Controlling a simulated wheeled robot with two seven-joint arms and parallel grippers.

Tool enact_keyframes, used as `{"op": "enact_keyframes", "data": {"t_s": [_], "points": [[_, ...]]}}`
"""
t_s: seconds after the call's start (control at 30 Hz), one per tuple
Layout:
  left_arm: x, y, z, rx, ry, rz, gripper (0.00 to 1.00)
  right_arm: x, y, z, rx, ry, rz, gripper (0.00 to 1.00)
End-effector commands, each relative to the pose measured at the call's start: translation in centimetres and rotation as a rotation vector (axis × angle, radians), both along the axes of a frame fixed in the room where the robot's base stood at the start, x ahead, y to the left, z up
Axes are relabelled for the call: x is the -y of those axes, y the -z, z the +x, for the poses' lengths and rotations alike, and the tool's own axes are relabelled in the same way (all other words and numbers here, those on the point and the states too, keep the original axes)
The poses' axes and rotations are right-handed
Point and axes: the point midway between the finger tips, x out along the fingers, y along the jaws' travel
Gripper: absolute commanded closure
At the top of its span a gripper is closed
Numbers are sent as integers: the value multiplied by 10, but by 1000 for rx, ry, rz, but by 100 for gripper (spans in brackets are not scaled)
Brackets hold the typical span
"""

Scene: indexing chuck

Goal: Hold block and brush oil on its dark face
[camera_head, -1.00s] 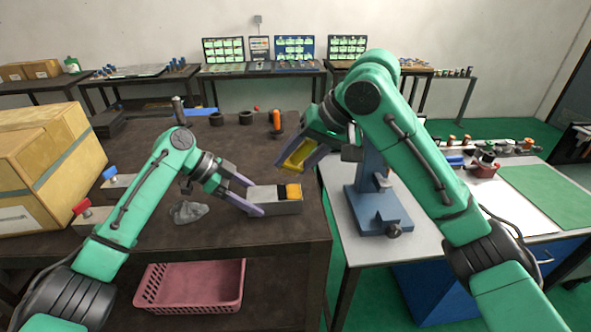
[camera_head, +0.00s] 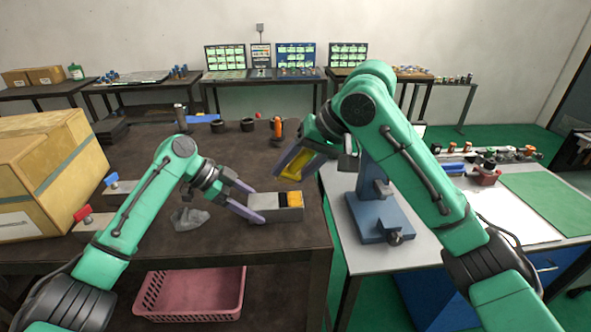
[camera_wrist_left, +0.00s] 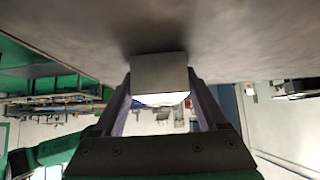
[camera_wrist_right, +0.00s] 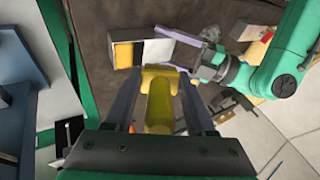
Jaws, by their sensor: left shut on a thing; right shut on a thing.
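A grey block (camera_head: 276,214) is at the right part of the dark table, its top showing a bare grey part, a dark face (camera_head: 284,199) and an orange-yellow patch (camera_head: 295,199) at the right end. My left gripper (camera_head: 250,203) is shut on the block's left end; the left wrist view shows the block (camera_wrist_left: 159,73) between both fingers. I cannot tell whether it touches the table. My right gripper (camera_head: 287,171) is shut on a yellow brush (camera_head: 297,165), above and behind the block. In the right wrist view the brush (camera_wrist_right: 158,105) is apart from the block (camera_wrist_right: 155,50).
A cardboard box (camera_head: 45,165) stands at the left of the dark table (camera_head: 150,250). A crumpled grey lump (camera_head: 190,218) lies left of the block. A blue stand (camera_head: 378,215) is on the right bench. A pink basket (camera_head: 190,292) sits below.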

Motion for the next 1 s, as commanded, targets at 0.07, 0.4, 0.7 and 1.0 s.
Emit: {"op": "enact_keyframes", "data": {"t_s": [0.07, 0.4, 0.7, 1.0], "points": [[0, 2, -1, -4, 1, 2, 78, -3, 3, 0, 0, -2, 2, 100], [0, 2, -1, -4, 1, 2, 78, -3, -7, 0, 1, -1, 2, 100], [0, 2, -1, -4, 1, 2, 78, -3, 9, 0, -2, -1, 1, 100], [0, 2, -1, -4, 1, 2, 78, -3, 36, 0, -1, -2, 0, 100]]}}
